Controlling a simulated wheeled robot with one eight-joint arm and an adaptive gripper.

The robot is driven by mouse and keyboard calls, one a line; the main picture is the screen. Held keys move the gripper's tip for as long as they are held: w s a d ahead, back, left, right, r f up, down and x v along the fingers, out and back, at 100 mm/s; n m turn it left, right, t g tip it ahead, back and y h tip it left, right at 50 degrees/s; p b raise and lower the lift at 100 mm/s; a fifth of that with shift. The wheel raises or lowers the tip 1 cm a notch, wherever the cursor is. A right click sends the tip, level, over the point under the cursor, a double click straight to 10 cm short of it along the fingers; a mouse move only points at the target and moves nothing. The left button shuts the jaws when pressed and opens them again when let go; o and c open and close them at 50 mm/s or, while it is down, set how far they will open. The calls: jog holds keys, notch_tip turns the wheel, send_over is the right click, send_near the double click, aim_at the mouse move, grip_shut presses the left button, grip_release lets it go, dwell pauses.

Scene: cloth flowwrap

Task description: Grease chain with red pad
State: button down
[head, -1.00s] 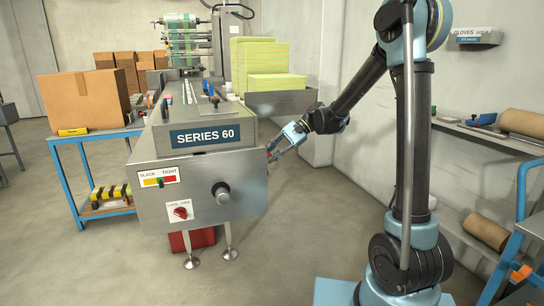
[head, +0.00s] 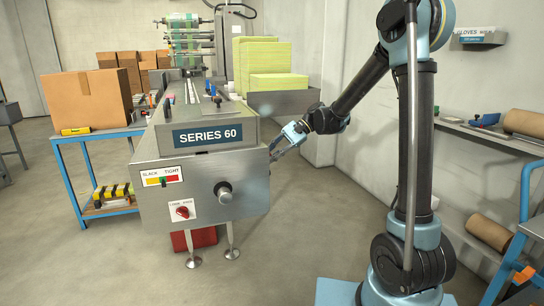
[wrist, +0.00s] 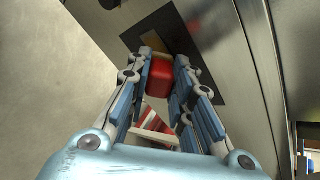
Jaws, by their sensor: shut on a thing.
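My gripper (head: 275,152) is at the right side of the steel SERIES 60 machine (head: 240,185), near its front corner. In the wrist view the gripper (wrist: 161,66) is shut on the red pad (wrist: 159,80), one finger on each side. The pad is at a dark rectangular opening (wrist: 196,68) in the machine's metal side. A brownish-gold strip (wrist: 154,44) shows just beyond the pad; I cannot tell whether the pad touches it. No chain can be made out. In the head view the pad is hidden.
A slack/tight gauge (head: 161,177), a black knob (head: 224,192) and a red switch (head: 183,211) are on the machine's front. A blue cart (head: 99,136) with a cardboard box (head: 88,98) stands left. A wall shelf (head: 490,134) is at right. The floor between is clear.

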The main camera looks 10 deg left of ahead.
jog(key=shift+w+a, duration=1.05)
jog(key=shift+w, duration=0.7)
jog(key=shift+s+d, duration=0.5)
jog(key=shift+s, duration=0.4)
jog(key=shift+s+d, duration=0.5)
jog(key=shift+s, duration=0.35)
jog(key=w+d, duration=0.3)
jog(key=d, duration=0.2)
jog(key=shift+w+d, duration=0.1)
jog(key=shift+d, duration=0.05)
jog(key=shift+w+d, duration=0.4)
jog(key=shift+d, duration=0.2)
jog(key=shift+w+d, duration=0.35)
jog(key=shift+d, duration=0.25)
